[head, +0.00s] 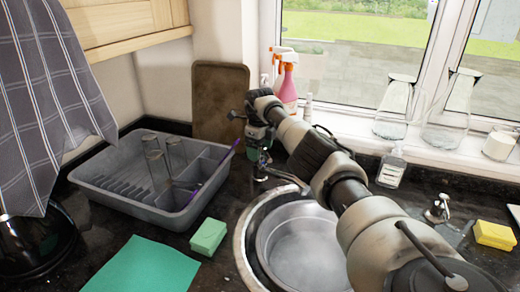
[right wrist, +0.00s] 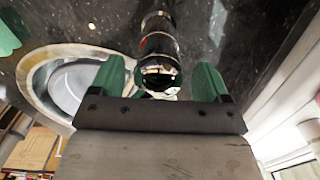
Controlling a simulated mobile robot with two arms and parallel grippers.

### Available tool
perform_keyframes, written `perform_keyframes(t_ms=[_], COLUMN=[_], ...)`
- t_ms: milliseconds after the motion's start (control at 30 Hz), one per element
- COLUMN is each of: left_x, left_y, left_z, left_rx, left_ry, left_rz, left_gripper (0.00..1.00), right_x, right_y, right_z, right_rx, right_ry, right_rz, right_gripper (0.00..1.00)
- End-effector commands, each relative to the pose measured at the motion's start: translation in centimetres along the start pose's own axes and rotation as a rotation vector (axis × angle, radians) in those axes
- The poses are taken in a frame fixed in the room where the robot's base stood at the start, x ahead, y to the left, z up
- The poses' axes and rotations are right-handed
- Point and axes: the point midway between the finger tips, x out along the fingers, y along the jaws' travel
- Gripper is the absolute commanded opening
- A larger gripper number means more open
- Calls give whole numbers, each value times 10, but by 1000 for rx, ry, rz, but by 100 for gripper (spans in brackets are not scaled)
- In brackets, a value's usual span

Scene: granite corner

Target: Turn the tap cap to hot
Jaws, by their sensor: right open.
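The chrome tap (head: 262,172) stands behind the round steel sink, mostly hidden by my right arm in the head view. In the right wrist view the tap's shiny dark cap (right wrist: 160,75) points toward the camera, with a small red mark on the body behind it. My right gripper (head: 256,142) is at the top of the tap. In the right wrist view its green fingers (right wrist: 158,82) are open, one on each side of the cap, with a visible gap at both sides. My left gripper is not in view.
The sink (head: 297,243) lies in front of the tap. A grey dish rack (head: 115,188) with glasses stands left, and a brown board (head: 219,104) leans behind. Spray bottles (head: 287,82) stand near the window. A soap bottle (head: 391,168) is right of my arm.

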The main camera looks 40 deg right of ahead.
Motion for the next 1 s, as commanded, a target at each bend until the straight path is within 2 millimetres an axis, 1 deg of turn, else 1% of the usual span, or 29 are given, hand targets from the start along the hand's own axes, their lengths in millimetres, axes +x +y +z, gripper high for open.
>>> perform_keyframes(t_ms=[133, 367, 400, 467, 800, 833, 1000], left_x=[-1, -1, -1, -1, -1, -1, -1], left_y=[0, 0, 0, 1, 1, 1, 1], left_z=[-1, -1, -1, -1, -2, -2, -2], left_rx=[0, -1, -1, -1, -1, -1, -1], left_ry=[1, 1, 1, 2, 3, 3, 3], left_rz=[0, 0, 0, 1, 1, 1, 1], left_gripper=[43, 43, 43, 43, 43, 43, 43], right_x=[7, 8, 8, 8, 8, 8, 8], right_y=[0, 0, 0, 0, 0, 0, 0], right_z=[0, 0, 0, 0, 0, 0, 0], right_rx=[0, 0, 0, 0, 0, 0, 2], right_ry=[-1, -1, -1, 0, 0, 0, 1], right_rz=[0, 0, 0, 0, 0, 0, 1], right_gripper=[77, 77, 74, 65, 12, 9, 9])
